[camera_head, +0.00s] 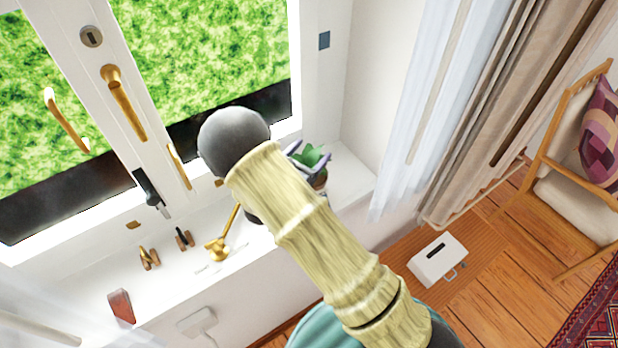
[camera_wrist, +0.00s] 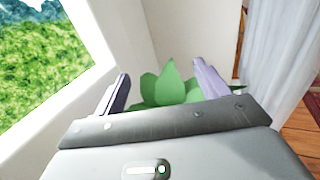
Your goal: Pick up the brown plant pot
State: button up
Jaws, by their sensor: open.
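The brown plant pot (camera_head: 320,180) stands on the white window sill near its right end, with a green leafy plant (camera_head: 311,156) in it. My arm hides much of the pot in the head view. In the wrist view the plant's green leaves (camera_wrist: 165,85) rise between my fingers, and the pot itself is hidden behind the gripper body. My gripper (camera_wrist: 160,82) is open, with one finger on each side of the leaves. In the head view my gripper (camera_head: 308,158) is at the plant, partly behind my arm. I cannot tell whether the fingers touch it.
On the sill (camera_head: 90,290) to the left are a gold object (camera_head: 217,248), small dark-and-gold items (camera_head: 183,239) and a reddish block (camera_head: 121,306). The window frame (camera_head: 115,80) is behind. A wall and sheer curtain (camera_head: 425,100) close off the right. A white box (camera_head: 438,259) is on the floor.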

dwell(0.4)
grip_shut()
